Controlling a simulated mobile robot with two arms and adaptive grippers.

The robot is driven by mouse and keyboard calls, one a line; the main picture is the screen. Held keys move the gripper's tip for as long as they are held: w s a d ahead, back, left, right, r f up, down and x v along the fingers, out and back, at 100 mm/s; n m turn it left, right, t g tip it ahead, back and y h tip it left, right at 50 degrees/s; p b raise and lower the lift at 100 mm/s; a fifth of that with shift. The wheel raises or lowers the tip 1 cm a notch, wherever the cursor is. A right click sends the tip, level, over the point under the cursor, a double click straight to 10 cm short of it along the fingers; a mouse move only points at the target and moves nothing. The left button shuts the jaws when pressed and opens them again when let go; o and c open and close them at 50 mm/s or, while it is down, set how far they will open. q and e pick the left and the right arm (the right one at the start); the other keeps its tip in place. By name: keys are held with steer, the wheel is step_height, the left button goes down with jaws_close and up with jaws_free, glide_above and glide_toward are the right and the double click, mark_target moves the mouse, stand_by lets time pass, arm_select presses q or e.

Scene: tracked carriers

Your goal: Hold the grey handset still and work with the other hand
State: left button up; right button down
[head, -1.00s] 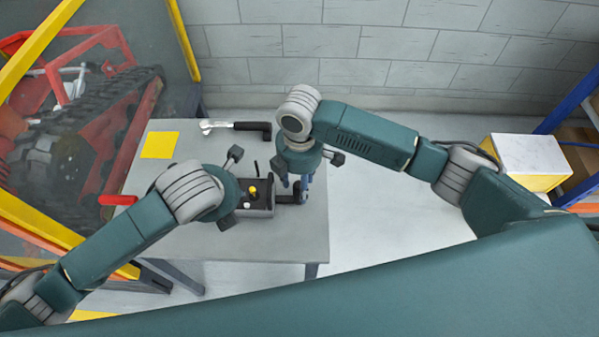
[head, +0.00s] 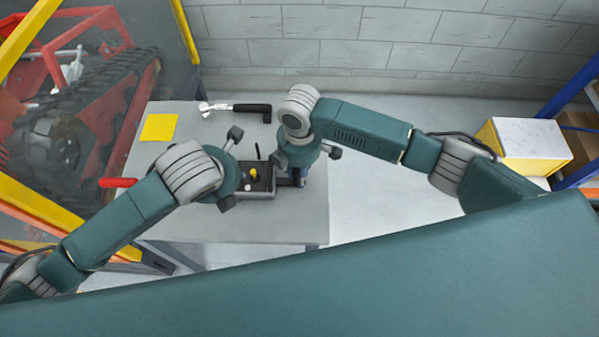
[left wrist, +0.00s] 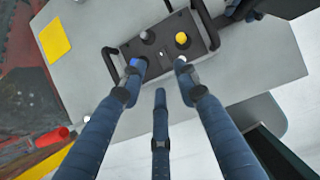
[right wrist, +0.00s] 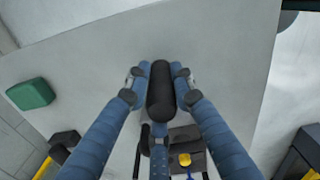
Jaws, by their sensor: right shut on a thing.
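The grey handset (head: 262,190) lies on the grey table, partly hidden by my arms in the head view. The left wrist view shows its dark panel (left wrist: 163,47), black side handles, a yellow knob (left wrist: 181,38) and a grey knob (left wrist: 147,36). My right gripper (right wrist: 160,78) is shut on a black handle (right wrist: 160,95) at the handset's right end. My left gripper (left wrist: 160,66) is open, its fingers apart over the handset's near edge. A small white knob (left wrist: 180,61) is close to one fingertip. I cannot tell whether they touch.
A black-handled tool (head: 240,107) and a yellow square (head: 159,127) lie on the table (head: 270,230). A red handle (head: 118,182) is at its left edge. A tracked machine stands left behind yellow bars; a white-topped yellow box (head: 530,140) is far right.

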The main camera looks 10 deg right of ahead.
arm_select(q)
jaws_close()
steer(key=s+d+r+n+t+h, duration=0.1)
steer(key=d+n+h, duration=0.1)
steer(key=n, duration=0.7)
steer(key=s+d+n+t+h, duration=0.1)
steer(key=s+d+n, duration=0.15)
steer(key=n, duration=0.55)
steer(key=a+r+n+t, duration=0.1)
steer(key=a+n, duration=0.2)
steer(key=n, duration=0.6)
steer(key=a+r+n+t+y, duration=0.1)
steer(key=a+n, duration=0.2)
steer(key=n, duration=0.6)
steer(key=shift+s+a+t, duration=0.2)
steer(key=shift+s+t, duration=0.2)
